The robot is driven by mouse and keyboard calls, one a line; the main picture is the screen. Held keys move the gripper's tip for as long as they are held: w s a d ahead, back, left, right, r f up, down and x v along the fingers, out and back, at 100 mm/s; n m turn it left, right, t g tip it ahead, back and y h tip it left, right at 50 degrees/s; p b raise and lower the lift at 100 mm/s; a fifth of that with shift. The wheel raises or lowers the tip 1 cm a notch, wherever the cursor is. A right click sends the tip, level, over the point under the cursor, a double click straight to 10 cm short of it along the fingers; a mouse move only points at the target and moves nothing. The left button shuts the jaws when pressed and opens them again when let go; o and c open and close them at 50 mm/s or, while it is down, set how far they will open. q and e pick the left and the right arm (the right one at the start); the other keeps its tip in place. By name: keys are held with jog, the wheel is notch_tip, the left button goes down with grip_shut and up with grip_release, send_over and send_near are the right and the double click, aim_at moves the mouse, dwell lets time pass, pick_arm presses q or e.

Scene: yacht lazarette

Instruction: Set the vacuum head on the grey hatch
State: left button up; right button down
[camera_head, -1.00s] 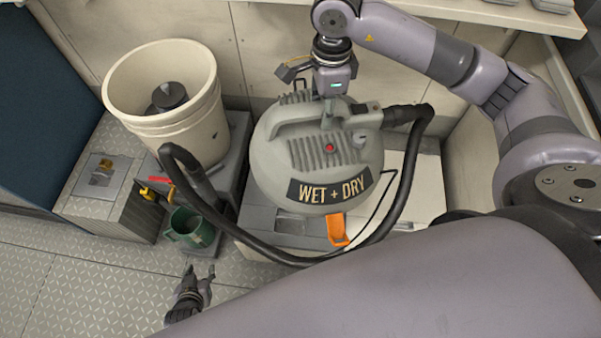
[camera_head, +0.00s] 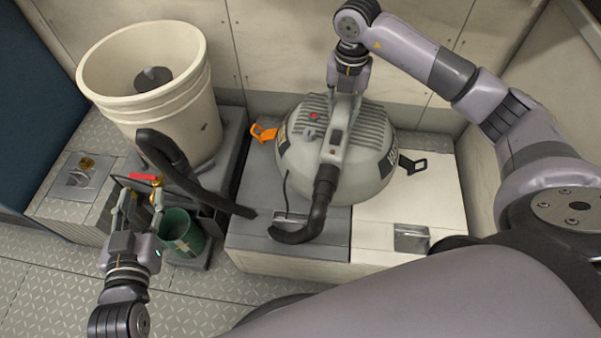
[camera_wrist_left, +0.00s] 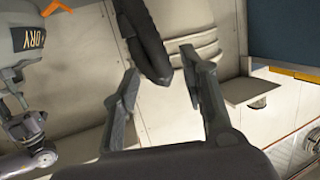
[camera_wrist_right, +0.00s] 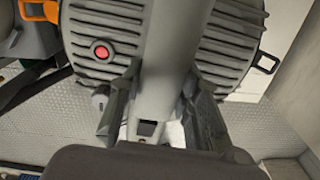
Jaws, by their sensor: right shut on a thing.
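The vacuum head (camera_head: 345,170) is a grey ribbed dome with a central handle, a red button and orange and black latches. My right gripper (camera_head: 346,92) is shut on its handle, which fills the right wrist view (camera_wrist_right: 155,60). It is over the bench, spanning the grey hatch (camera_head: 250,185) at left and the white panel at right; whether it touches them is unclear. A black hose (camera_head: 320,205) bends from it down to the grey hatch. My left gripper (camera_head: 137,205) is open near the hose's other part (camera_head: 165,155), which shows beyond its fingertips in the left wrist view (camera_wrist_left: 148,45).
A cream bucket (camera_head: 190,105) stands left of the bench with a dark object inside. A green cup (camera_head: 182,228) and red and yellow-handled tools are below it. The white panel (camera_head: 400,215) has bare room at its front right. A wall closes the back.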

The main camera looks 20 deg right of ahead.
jog(key=f+m, duration=0.1)
jog(key=d+m+b, duration=0.1)
jog(key=shift+w+f+m, duration=0.35)
jog(key=shift+m, duration=0.05)
notch_tip(320, 180, down, 6)
jog(key=shift+r+b, duration=0.1)
jog(key=shift+b, duration=0.8)
notch_tip(320, 180, down, 4)
jog(key=shift+r+b, duration=0.15)
jog(key=shift+b, duration=0.5)
pick_arm(q)
jog(key=s+r+t+h, duration=0.3)
jog(key=r+t, duration=0.6)
jog(key=r, duration=0.8)
jog(key=shift+s+d, duration=0.45)
jog(key=shift+s, duration=0.05)
pick_arm(e)
jog(key=shift+f, duration=0.2)
pick_arm(q)
jog(key=shift+t, duration=0.3)
pick_arm(e)
jog(key=c, duration=1.2)
grip_release()
jog(key=shift+s+f, duration=0.1)
jog(key=shift+f, duration=0.1)
pick_arm(q)
jog(key=shift+s, duration=0.1)
pick_arm(e)
jog(key=shift+r, duration=0.1)
